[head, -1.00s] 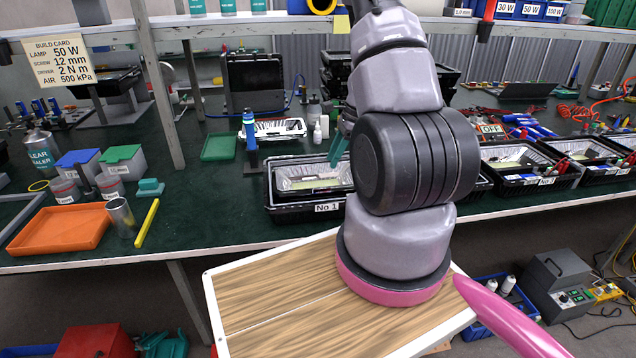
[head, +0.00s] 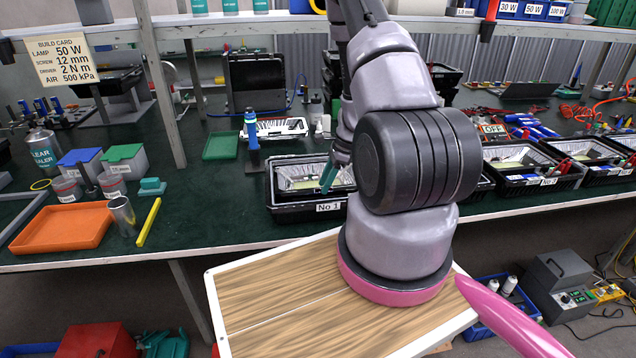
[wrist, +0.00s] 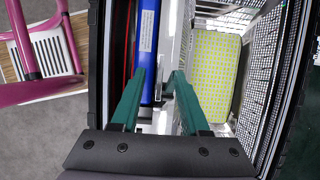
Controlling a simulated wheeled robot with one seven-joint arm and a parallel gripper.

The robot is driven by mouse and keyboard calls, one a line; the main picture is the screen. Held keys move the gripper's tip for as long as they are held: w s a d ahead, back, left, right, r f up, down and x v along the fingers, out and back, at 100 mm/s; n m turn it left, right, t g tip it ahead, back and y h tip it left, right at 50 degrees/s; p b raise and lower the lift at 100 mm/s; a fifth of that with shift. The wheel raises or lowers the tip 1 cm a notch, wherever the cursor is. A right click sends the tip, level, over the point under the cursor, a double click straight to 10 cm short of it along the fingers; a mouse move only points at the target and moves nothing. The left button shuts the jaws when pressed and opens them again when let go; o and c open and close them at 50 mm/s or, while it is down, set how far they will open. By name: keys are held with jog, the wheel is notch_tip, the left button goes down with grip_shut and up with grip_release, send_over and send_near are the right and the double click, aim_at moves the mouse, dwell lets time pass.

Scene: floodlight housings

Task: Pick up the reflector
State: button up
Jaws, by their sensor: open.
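The housing marked No 1 (head: 330,207) is a black open case on the bench edge. The silver faceted reflector (head: 298,176) sits inside it. In the wrist view the reflector (wrist: 270,92) shows as shiny gridded walls around a yellow dotted panel (wrist: 215,75). My gripper (head: 329,176) has teal fingers and is low over the case. In the wrist view my gripper (wrist: 155,80) is open, with its right finger near the reflector's left rim and its left finger by a blue strip (wrist: 147,45). Whether a finger touches the rim cannot be told.
A blue-capped bottle (head: 252,135) stands behind the case. An orange tray (head: 62,227) and a metal can (head: 121,214) lie to the left. More black cases (head: 525,178) stand to the right.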

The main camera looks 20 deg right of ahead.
grip_shut()
dwell(1.3)
